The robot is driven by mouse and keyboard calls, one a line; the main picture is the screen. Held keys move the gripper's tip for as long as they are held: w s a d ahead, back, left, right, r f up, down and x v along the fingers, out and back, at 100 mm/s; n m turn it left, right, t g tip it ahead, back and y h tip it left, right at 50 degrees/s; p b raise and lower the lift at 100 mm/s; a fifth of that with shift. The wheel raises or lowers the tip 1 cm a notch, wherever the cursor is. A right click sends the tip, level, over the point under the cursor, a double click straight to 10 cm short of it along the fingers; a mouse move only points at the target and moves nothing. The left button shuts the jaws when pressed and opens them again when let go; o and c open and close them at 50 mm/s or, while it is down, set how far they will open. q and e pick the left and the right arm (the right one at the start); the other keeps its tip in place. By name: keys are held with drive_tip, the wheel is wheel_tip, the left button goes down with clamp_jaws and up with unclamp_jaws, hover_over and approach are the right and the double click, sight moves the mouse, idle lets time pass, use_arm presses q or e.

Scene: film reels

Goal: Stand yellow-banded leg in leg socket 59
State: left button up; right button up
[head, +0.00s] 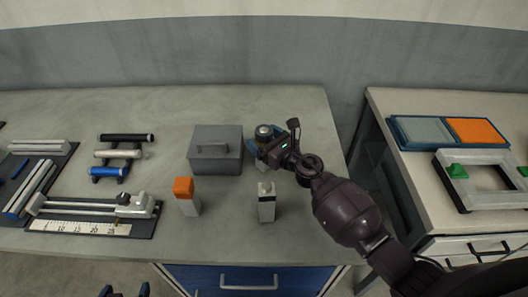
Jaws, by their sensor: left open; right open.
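I cannot make out a yellow band on any leg, nor a socket marked 59. Silver rods (28,190) lie on a dark board at the far left. A black rod (127,137), a white rod (117,154) and a blue rod (109,172) lie on a small rack.
A grey lidded box (215,152) stands mid-table. An orange-topped block (186,196) and a pale-topped grey block (266,203) stand near the front. A ruled slide fixture (85,228) is at left. The right-hand table holds a blue tray (398,128) and a white frame (455,192).

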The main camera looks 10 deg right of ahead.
drive_tip(key=c, duration=1.4)
clamp_jaws()
drive_tip(key=shift+r, duration=0.15)
